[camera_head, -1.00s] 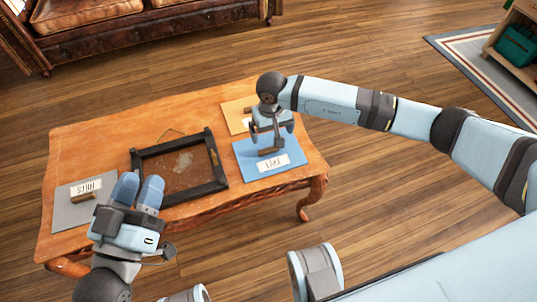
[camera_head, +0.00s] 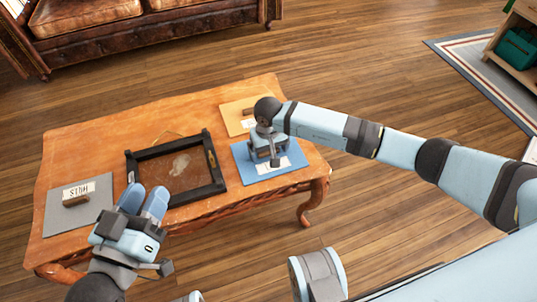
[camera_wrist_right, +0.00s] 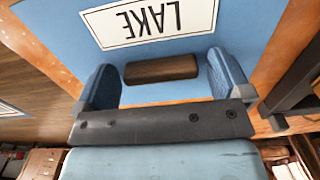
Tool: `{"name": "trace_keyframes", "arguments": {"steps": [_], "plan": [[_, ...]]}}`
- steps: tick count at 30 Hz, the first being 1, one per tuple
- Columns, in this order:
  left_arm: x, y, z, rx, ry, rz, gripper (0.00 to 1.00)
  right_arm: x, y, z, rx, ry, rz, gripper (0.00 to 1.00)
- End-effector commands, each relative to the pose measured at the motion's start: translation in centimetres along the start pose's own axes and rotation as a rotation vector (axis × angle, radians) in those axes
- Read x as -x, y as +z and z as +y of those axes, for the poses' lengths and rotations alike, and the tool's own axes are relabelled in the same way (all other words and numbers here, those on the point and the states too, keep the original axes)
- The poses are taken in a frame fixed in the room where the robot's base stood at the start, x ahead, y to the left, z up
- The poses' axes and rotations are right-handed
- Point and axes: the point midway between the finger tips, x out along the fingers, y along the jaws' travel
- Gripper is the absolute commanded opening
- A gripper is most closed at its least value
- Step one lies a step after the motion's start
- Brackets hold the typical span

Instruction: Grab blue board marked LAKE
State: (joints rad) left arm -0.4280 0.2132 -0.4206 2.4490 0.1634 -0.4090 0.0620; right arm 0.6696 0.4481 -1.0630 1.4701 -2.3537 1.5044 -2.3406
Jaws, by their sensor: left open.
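The blue board (camera_head: 293,178) lies on the right front part of the wooden table, with a white label. In the right wrist view the board (camera_wrist_right: 240,20) carries the label LAKE (camera_wrist_right: 150,20), upside down, and a brown block handle (camera_wrist_right: 160,69). My right gripper (camera_head: 266,157) is low over the board. In the wrist view its two blue fingers (camera_wrist_right: 162,80) stand apart on either side of the handle, with a gap on each side. My left gripper (camera_head: 143,199) is open and empty, in front of the black frame's left corner.
A black wooden frame (camera_head: 215,163) lies mid-table. A grey board (camera_head: 98,206) with a label and brown handle lies at the left, a yellow-orange board (camera_head: 233,116) behind the blue one. The table's (camera_head: 90,150) back left is bare. A leather sofa (camera_head: 150,30) stands behind.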

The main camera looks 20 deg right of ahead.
Motion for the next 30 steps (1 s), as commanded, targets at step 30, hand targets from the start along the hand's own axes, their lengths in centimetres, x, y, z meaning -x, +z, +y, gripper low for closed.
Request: {"name": "trace_keyframes", "arguments": {"steps": [30], "plan": [[0.4, -4.4, 0.7, -0.003, -0.012, 0.132, 0.43, 9.7, -0.1, 0.1, 0.001, 0.001, 0.004, 0.47]]}}
